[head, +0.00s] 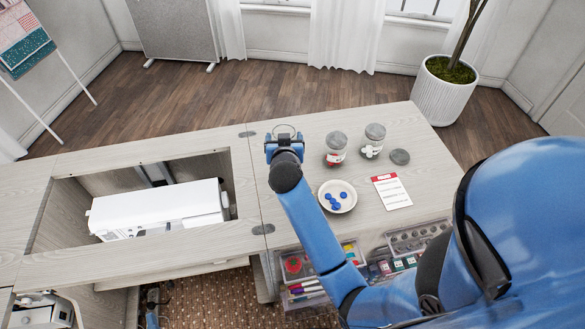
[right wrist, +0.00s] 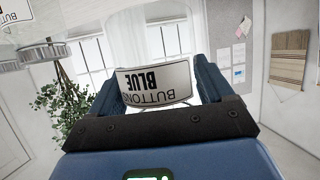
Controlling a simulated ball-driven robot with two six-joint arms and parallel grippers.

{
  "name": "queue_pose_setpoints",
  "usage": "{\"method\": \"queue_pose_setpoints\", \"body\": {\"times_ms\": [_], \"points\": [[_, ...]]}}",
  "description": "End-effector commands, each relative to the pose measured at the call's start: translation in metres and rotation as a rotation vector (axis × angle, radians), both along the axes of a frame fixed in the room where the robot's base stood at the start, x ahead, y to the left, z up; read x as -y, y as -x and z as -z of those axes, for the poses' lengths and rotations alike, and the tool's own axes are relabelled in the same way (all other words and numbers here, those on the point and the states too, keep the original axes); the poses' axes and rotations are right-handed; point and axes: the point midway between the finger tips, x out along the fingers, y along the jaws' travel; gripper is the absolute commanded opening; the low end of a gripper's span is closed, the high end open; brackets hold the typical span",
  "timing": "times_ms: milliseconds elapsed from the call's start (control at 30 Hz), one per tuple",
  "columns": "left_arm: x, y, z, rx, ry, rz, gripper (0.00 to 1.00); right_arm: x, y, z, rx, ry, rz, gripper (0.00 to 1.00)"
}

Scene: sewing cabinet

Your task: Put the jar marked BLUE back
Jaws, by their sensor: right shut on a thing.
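My right gripper (head: 285,147) is shut on the clear jar marked BLUE (head: 286,131), at the back of the desktop beside the cabinet opening. In the right wrist view the label BLUE BUTTONS (right wrist: 155,83) shows upside down between the fingers. From above I see the jar's round rim; it looks uncovered and its contents are not clear. Whether its base touches the desktop is hidden. A white dish (head: 328,207) with several blue buttons (head: 335,201) stands in front of it. A loose grey lid (head: 400,157) lies at the right.
A jar with red (head: 335,150) and a jar with white buttons (head: 373,141) stand lidded to the right. A card (head: 391,192) lies right of the dish. A white sewing machine (head: 160,208) lies in the opening at left. Clear organisers (head: 315,284) sit at the front edge.

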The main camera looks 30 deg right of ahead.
Motion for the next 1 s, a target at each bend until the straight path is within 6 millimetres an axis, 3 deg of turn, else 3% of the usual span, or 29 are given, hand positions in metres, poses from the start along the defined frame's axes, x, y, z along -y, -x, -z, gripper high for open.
{"method": "queue_pose_setpoints", "body": {"times_ms": [33,200,400,500,667,1000], "points": [[0.000,0.000,0.006,0.000,0.000,0.000,0.93,0.005,-0.011,-0.017,0.012,0.001,0.063,0.44],[0.000,0.000,0.012,0.000,0.000,0.000,0.93,0.022,-0.022,-0.061,0.009,-0.003,0.273,0.44],[0.000,0.000,0.016,0.000,0.000,0.000,0.93,0.033,-0.022,-0.093,0.003,-0.001,0.428,0.44],[0.000,0.000,0.017,0.000,0.000,0.000,0.93,0.035,-0.021,-0.098,0.000,0.000,0.466,0.44],[0.000,0.000,0.016,0.000,0.000,0.000,0.93,0.036,-0.020,-0.083,-0.005,0.002,0.484,0.44],[0.000,0.000,0.015,0.000,0.000,0.000,0.93,0.037,-0.020,-0.003,-0.007,0.004,0.481,0.44]]}}
